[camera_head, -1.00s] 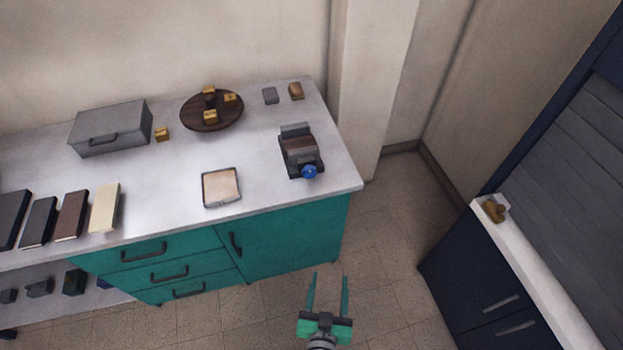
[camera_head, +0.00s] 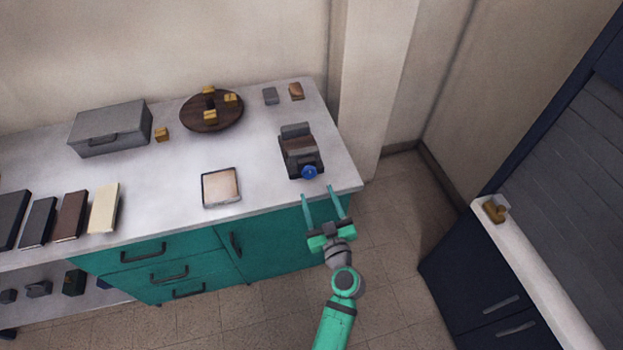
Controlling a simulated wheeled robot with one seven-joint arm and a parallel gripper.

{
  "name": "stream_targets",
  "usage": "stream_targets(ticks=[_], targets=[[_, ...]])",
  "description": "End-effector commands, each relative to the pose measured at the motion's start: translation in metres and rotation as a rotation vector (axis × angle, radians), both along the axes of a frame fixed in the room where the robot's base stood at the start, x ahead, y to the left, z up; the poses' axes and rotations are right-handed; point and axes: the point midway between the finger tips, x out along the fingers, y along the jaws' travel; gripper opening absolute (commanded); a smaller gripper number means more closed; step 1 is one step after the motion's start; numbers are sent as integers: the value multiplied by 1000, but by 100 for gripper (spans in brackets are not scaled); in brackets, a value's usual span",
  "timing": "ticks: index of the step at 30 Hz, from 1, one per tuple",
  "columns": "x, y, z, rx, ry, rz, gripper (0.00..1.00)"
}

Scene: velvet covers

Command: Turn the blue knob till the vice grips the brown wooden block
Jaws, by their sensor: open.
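The vice (camera_head: 298,133) is a dark grey device on the right end of the white worktop. The blue knob (camera_head: 309,172) is on its near end, facing the worktop's front edge. A brown block (camera_head: 300,146) sits between the vice's grey parts; I cannot tell whether the jaws touch it. My gripper (camera_head: 321,190) is green, open and empty. Its two fingers point towards the vice, near the worktop's front edge, just short of the blue knob and apart from it.
A square tan-topped tray (camera_head: 221,187) lies left of the vice. A dark round tray (camera_head: 193,122) holding yellow blocks, a grey case (camera_head: 111,128) and several books stand farther left. Two small blocks lie behind the vice. A wall column (camera_head: 372,90) rises right of the worktop.

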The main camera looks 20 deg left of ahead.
Motion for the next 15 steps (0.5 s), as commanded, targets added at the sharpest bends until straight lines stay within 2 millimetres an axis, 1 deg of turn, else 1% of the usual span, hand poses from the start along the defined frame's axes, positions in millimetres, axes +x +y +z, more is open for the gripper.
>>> stream_targets(ticks=[1, 6, 12, 15], targets=[[9, 6, 0, 0, -1, 2, 56], [34, 23, 0, -1, 0, 2, 56], [54, 38, 0, 0, 0, 2, 56], [59, 42, -1, -1, 1, 3, 56]])
